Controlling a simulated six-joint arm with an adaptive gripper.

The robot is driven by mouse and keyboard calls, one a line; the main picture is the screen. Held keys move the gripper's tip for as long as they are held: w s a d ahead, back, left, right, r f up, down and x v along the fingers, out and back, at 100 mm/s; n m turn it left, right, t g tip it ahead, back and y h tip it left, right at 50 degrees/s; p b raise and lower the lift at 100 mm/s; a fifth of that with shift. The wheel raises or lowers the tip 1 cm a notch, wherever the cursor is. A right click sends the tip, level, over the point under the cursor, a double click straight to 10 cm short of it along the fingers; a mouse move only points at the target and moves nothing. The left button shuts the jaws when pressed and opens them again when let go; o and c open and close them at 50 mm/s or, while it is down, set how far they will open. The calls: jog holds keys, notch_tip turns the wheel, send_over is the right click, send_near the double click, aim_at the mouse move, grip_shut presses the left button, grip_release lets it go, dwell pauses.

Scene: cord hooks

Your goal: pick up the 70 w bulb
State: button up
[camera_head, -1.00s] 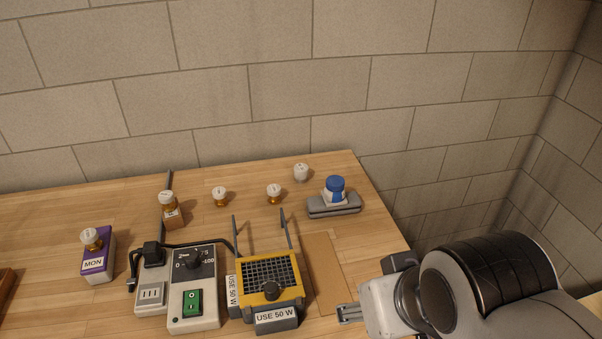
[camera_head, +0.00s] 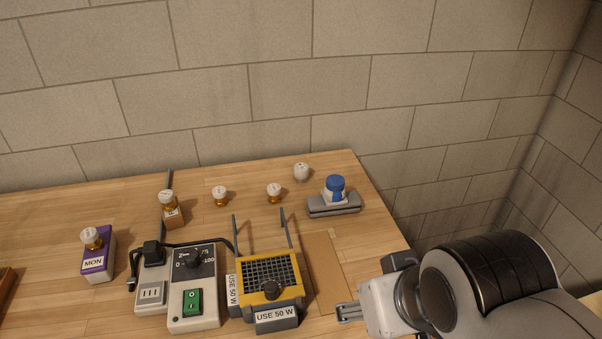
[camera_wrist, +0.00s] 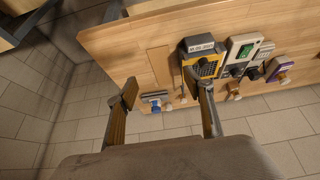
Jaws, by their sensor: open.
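Several small bulbs with white tops and amber bodies stand on the wooden table. One bulb (camera_head: 220,196) stands in the middle back, and another bulb (camera_head: 274,193) stands to its right. A third bulb (camera_head: 168,202) sits on a brown block, and one more bulb (camera_head: 92,238) sits on the purple MON block. The wattage marks are too small to read, so I cannot tell which is 70 W. My gripper (camera_head: 347,313) is at the table's front right, away from the bulbs. In the wrist view, my gripper (camera_wrist: 165,100) has its fingers apart with nothing held.
A yellow-topped box (camera_head: 270,283) labelled USE 50 W has two upright hooks behind it. A grey dial unit (camera_head: 194,300) with a green switch stands left of it.

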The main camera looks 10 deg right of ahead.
jog(key=w+a+r+t+y, duration=0.1)
jog(key=w+a+r, duration=0.1)
jog(key=w, duration=0.7)
jog(key=w+a+r+t, duration=0.1)
jog(key=w+r, duration=0.2)
jog(key=w, duration=0.6)
jog(key=m+t+h, duration=0.3)
jog(key=t+h, duration=0.2)
send_over(301, 173)
notch_tip(301, 173, down, 18)
jog(key=shift+s+a+r, duration=0.1)
jog(key=shift+s+r, duration=0.05)
jog(key=shift+r, duration=0.05)
jog(key=shift+f, duration=1.75)
